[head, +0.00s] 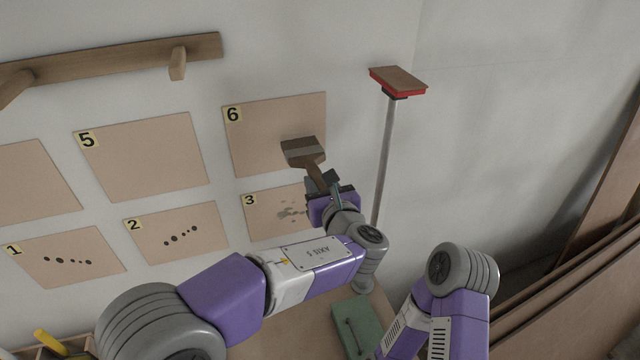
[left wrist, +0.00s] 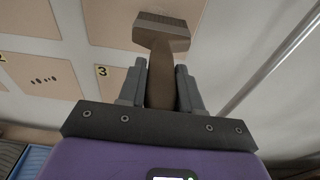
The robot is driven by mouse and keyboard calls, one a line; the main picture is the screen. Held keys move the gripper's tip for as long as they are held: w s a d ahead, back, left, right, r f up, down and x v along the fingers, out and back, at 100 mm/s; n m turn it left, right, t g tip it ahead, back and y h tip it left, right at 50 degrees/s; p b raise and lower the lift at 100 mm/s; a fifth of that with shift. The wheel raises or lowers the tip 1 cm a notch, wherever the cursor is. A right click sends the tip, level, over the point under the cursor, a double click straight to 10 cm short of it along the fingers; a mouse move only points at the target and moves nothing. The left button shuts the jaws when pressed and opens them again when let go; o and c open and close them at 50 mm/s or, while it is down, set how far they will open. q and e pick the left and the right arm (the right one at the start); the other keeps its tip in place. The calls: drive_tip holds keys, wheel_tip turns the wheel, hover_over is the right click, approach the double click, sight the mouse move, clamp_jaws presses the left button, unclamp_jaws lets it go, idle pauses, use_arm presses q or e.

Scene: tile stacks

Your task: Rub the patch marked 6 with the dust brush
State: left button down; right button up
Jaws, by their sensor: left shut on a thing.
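The dust brush (head: 302,152) has a brown handle and a wide head with a grey band. My left gripper (head: 326,184) is shut on its handle. The brush head points up and overlaps the lower right part of the patch marked 6 (head: 265,125) in the head view. I cannot tell whether the bristles touch the patch. In the left wrist view the brush (left wrist: 162,40) stands between the two fingers (left wrist: 160,90), with its bristles toward the tan patch behind. My right gripper is not in view; only part of my right arm shows at lower right.
Patches marked 5 (head: 145,160), 3 (head: 270,212), 2 (head: 180,235) and 1 (head: 65,262) are on the wall. A wooden peg rail (head: 120,62) is above. A green object (head: 357,325) lies below.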

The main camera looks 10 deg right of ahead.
use_arm(q)
drive_tip(key=shift+x, duration=1.1)
drive_tip(key=shift+r, duration=0.15)
wheel_tip(320, 180, down, 4)
drive_tip(key=b, duration=0.3)
drive_tip(key=shift+r+p, duration=1.7)
drive_tip(key=shift+r, duration=0.4)
wheel_tip(320, 180, down, 4)
drive_tip(key=b, duration=0.3)
drive_tip(key=shift+f+b, duration=0.1)
drive_tip(key=shift+b, duration=0.2)
drive_tip(key=shift+s, duration=0.1)
